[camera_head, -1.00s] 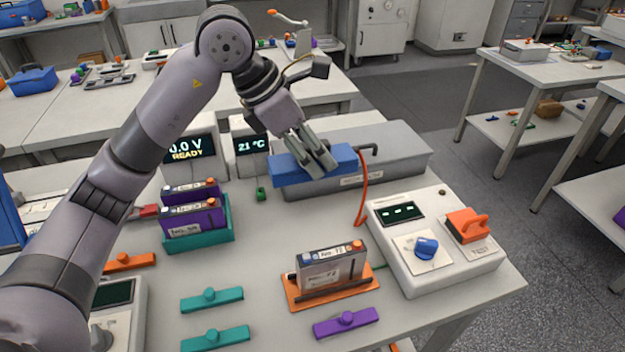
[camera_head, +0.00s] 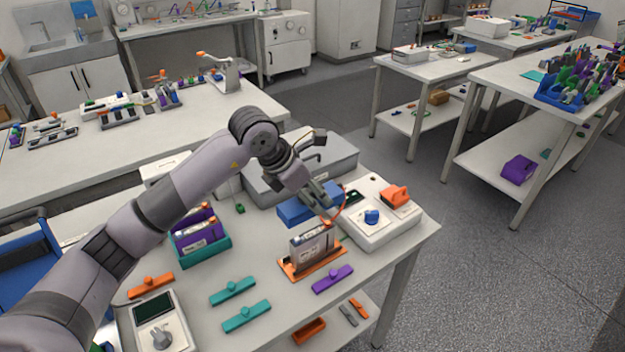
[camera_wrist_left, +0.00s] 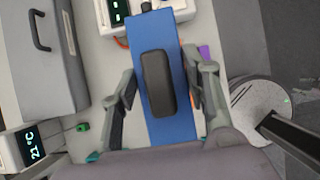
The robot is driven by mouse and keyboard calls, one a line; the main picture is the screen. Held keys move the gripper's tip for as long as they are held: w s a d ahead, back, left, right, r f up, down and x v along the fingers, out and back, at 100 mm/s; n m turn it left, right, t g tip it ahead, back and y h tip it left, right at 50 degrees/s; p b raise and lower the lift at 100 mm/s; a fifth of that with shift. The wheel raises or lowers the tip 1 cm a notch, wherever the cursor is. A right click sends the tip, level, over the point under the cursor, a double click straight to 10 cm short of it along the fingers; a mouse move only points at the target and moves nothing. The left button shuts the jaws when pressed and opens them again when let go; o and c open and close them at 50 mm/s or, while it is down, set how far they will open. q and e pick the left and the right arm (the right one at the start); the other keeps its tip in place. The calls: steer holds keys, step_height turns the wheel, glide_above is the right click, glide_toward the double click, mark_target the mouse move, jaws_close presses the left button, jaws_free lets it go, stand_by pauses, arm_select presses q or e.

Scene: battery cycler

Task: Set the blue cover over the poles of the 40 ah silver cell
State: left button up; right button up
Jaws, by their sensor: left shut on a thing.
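My left gripper (camera_head: 322,196) is shut on the blue cover (camera_head: 295,212) and holds it above the table, behind the silver cell (camera_head: 312,247). In the left wrist view, the blue cover (camera_wrist_left: 172,120) lies between the fingers of the gripper (camera_wrist_left: 165,95), its black handle (camera_wrist_left: 157,83) facing the camera. The silver cell stands upright in an orange holder (camera_head: 290,269), its poles on top. The cover appears apart from the cell. The cell is not visible in the wrist view. My right gripper is not in view.
A long grey case (camera_head: 335,155) lies behind the cover. A white device (camera_head: 385,228) with a blue knob stands to the right. A teal tray (camera_head: 205,257) with purple cells is at the left. Teal bars (camera_head: 245,315) and a purple bar (camera_head: 332,279) lie in front.

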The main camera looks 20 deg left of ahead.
mark_target(320, 229)
arm_select(q)
steer(key=shift+s+d, duration=0.1)
steer(key=shift+s, duration=0.05)
steer(key=shift+d+f, duration=0.1)
steer(key=shift+f, duration=0.35)
steer(key=shift+w+f+b, duration=0.35)
steer(key=shift+f+b, duration=0.05)
steer(key=shift+f, duration=0.65)
steer(key=shift+s+f+b, duration=0.2)
steer(key=shift+f+b, duration=0.45)
steer(key=shift+b, duration=0.05)
step_height(320, 229, down, 4)
steer(key=b, duration=0.2)
steer(key=shift+r+b, duration=0.15)
steer(key=shift+b, duration=0.25)
steer(key=shift+f+b, duration=0.45)
steer(key=shift+f, duration=0.1)
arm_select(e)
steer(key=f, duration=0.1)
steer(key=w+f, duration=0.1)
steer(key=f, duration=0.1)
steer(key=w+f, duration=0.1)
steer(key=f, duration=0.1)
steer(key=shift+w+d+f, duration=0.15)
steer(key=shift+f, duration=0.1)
